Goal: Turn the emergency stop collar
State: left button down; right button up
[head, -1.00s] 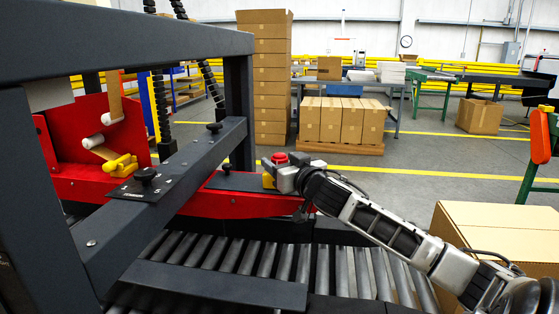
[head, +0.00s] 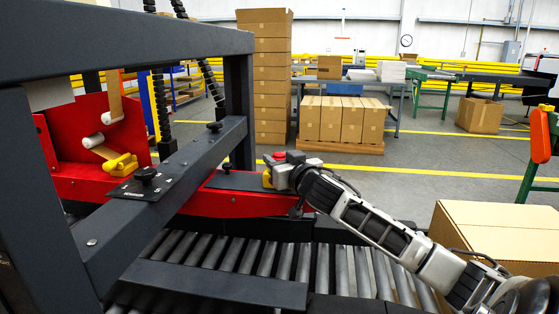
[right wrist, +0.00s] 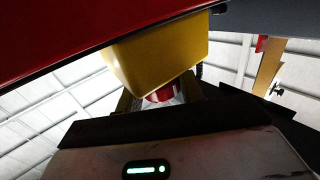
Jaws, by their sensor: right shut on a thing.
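The emergency stop is a yellow box (head: 267,180) with a red collar or button (head: 279,156), mounted at the end of the red machine arm in the head view. My right gripper (head: 281,166) is at it, reaching in from the right. In the right wrist view the yellow box (right wrist: 155,55) is large and close. The red part (right wrist: 160,95) sits between the two fingers of my right gripper (right wrist: 158,98), which is shut on it. The gripper body hides much of the red part. My left gripper is not in view.
A dark frame beam (head: 165,190) crosses the left, above a roller conveyor (head: 265,258). A cardboard box (head: 495,235) stands at the right, close to my right forearm. Stacked cartons (head: 345,120) stand on a pallet farther back, with open floor before them.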

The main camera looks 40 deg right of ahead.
jog(key=m+g+h, duration=0.1)
jog(key=h, duration=0.1)
jog(key=m+g+h+b, duration=0.1)
jog(key=m+h, duration=0.1)
jog(key=h, duration=0.1)
jog(key=shift+a+f+m, duration=0.1)
jog(key=shift+f+m, duration=0.1)
jog(key=shift+m, duration=0.1)
jog(key=m+g+h+b, duration=0.2)
jog(key=shift+h, duration=0.3)
jog(key=shift+m+g+h+b, duration=0.9)
jog(key=shift+g+h, duration=0.1)
jog(key=shift+g, duration=0.2)
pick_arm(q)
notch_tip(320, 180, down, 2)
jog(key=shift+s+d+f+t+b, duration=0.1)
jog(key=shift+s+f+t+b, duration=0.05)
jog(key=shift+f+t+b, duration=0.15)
pick_arm(e)
jog(key=shift+m+g+h, duration=0.4)
jog(key=shift+g, duration=0.1)
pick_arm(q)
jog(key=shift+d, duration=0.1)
pick_arm(e)
jog(key=shift+r, duration=0.15)
